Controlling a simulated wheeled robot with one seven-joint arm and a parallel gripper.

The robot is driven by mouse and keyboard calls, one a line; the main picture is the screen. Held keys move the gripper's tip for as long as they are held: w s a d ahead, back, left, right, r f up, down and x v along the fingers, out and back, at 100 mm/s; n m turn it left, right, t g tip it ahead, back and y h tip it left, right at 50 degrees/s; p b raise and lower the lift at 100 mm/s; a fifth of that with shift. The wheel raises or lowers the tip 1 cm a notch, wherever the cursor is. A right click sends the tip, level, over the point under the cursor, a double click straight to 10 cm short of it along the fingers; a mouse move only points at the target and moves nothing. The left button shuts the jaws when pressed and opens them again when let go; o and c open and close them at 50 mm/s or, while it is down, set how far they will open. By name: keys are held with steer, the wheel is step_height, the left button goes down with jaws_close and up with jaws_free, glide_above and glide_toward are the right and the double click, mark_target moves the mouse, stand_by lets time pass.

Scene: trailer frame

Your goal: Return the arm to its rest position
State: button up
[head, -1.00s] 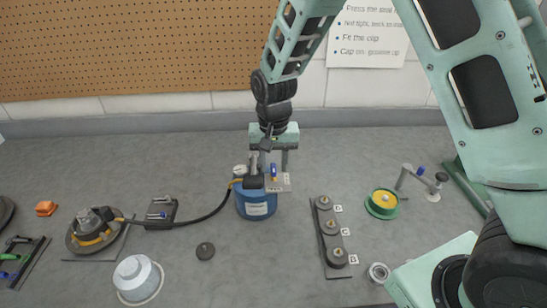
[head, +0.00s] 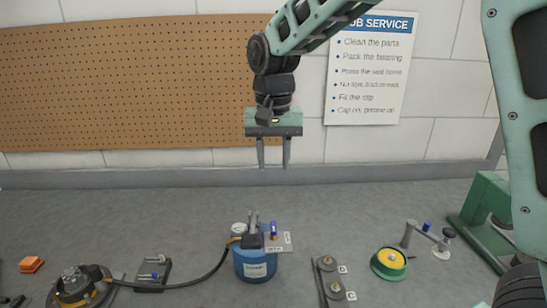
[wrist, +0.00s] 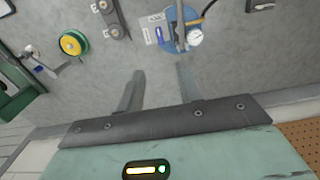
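My gripper (head: 273,152) hangs in the air in front of the wall, above and behind the blue canister (head: 255,264). Its two fingers point down and stand apart with nothing between them. In the wrist view my gripper (wrist: 160,88) also shows open and empty, with bare grey bench beyond the fingertips. My arm reaches in from the upper right.
The grey bench (head: 190,215) holds a green and yellow round part (head: 389,263), a dark strip with round parts (head: 327,282), a green press (head: 486,220), a hub on a plate (head: 78,286) and an orange block (head: 31,264). A pegboard (head: 120,85) and a sign (head: 371,70) hang behind.

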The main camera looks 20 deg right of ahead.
steer(key=shift+r, duration=0.3)
steer(key=shift+s, duration=0.1)
steer(key=s+a+f+n, duration=0.2)
steer(key=s+n, duration=0.1)
steer(key=s, duration=0.6)
steer(key=s+a+f+n, duration=0.2)
steer(key=s+f+n, duration=0.1)
steer(key=s, duration=0.6)
steer(key=s+a+f+n, duration=0.1)
steer(key=s+f+n, duration=0.2)
steer(key=s, duration=0.6)
steer(key=shift+s+a+n+y, duration=0.2)
steer(key=shift+a+n+y, duration=0.15)
steer(key=shift+n, duration=0.85)
